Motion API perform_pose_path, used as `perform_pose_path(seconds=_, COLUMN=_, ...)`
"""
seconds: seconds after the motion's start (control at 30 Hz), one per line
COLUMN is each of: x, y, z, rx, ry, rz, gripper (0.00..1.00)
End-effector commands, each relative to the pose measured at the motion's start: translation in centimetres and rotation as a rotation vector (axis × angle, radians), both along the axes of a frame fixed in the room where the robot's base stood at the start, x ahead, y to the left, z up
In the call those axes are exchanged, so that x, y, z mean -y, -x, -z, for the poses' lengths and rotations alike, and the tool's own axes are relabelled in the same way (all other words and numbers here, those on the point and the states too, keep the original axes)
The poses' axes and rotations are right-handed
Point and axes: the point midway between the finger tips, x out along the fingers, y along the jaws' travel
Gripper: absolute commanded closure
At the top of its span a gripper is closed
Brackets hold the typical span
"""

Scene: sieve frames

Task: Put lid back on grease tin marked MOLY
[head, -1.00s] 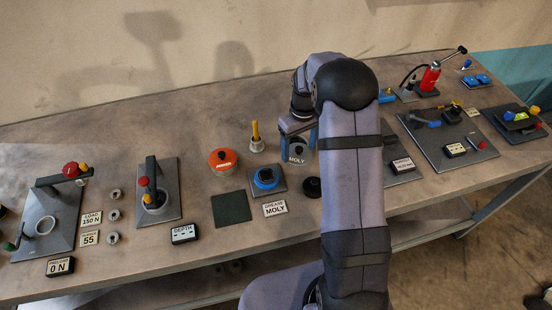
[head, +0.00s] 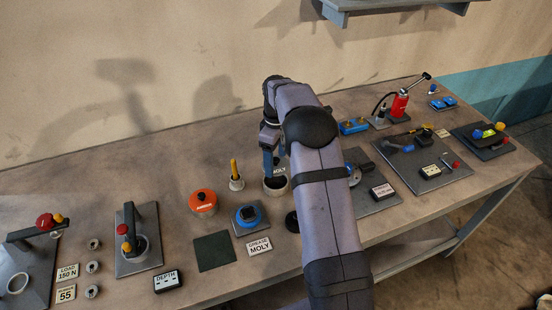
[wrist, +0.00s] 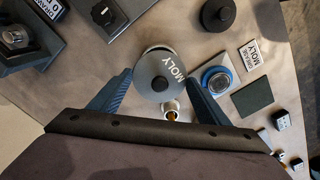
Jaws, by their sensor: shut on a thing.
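My gripper (head: 274,166) is shut on a grey round lid marked MOLY (head: 280,169). In the wrist view the lid (wrist: 151,85), with its dark central knob, sits between my two blue fingers (wrist: 159,78). The open grease tin (head: 277,193) stands on the bench just below the lid in the head view, its dark inside partly showing. The wrist view shows only part of its pale rim (wrist: 156,47) beyond the lid. The lid appears apart from the tin and off its centre. The GREASE MOLY sign (head: 259,246) stands in front.
A pale cup with a yellow-handled tool (head: 237,182) stands left of the tin. An orange-topped tin (head: 203,201), a blue round piece (head: 248,216) and a dark green mat (head: 214,251) lie nearby. A black knobbed disc (wrist: 217,14) is close to the tin's front.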

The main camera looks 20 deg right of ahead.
Motion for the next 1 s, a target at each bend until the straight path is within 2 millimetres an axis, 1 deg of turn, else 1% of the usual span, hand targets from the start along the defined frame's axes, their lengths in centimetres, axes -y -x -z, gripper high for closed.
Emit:
perform_pose_path(seconds=0.17, x=0.0, y=0.0, z=0.3, rx=0.000, ry=0.000, rz=0.001, gripper=0.51)
perform_pose_path(seconds=0.37, x=0.0, y=0.0, z=1.3, rx=0.000, ry=0.000, rz=0.002, gripper=0.51)
perform_pose_path(seconds=0.77, x=0.0, y=0.0, z=4.6, rx=0.000, ry=0.000, rz=0.002, gripper=0.51)
perform_pose_path(seconds=1.0, x=0.0, y=0.0, z=5.9, rx=-0.001, ry=-0.001, rz=0.002, gripper=0.51)
